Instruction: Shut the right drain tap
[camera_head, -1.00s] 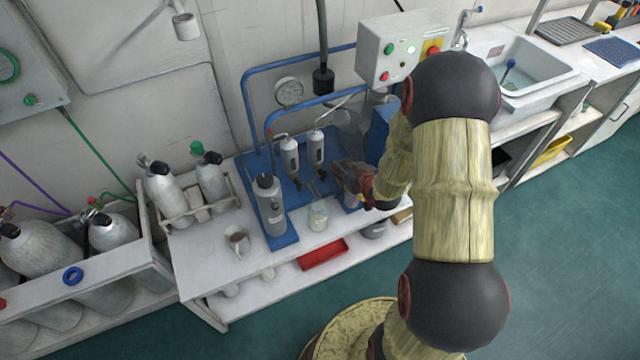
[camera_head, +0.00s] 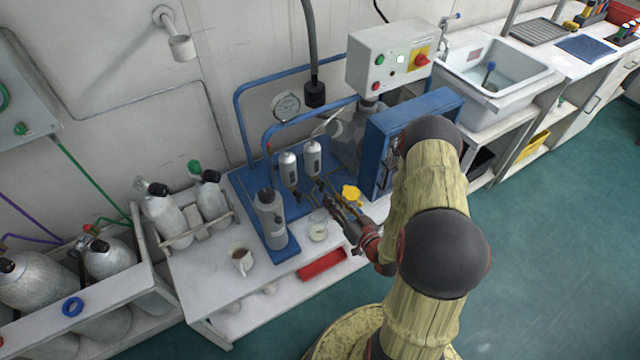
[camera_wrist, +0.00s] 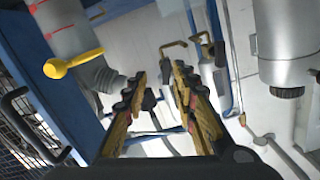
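Two pale filter bottles stand side by side on the blue panel in the head view, the left one (camera_head: 288,168) and the right one (camera_head: 312,157). Small dark and brass fittings hang below them; the right drain tap is too small there to read its handle position. My gripper (camera_head: 330,200) is just below and right of the right bottle. In the wrist view my gripper (camera_wrist: 159,74) is open and empty, its fingers spread apart. Beyond the fingertips are bent brass-coloured pieces (camera_wrist: 173,44); I cannot tell which belongs to the right tap.
A yellow lever (camera_head: 352,194) is right of my gripper, also in the wrist view (camera_wrist: 73,64). A glass jar (camera_head: 318,228) stands just below my gripper. A grey cylinder (camera_head: 270,215) is left. A blue housing (camera_head: 395,140) rises right, under the control box (camera_head: 388,58).

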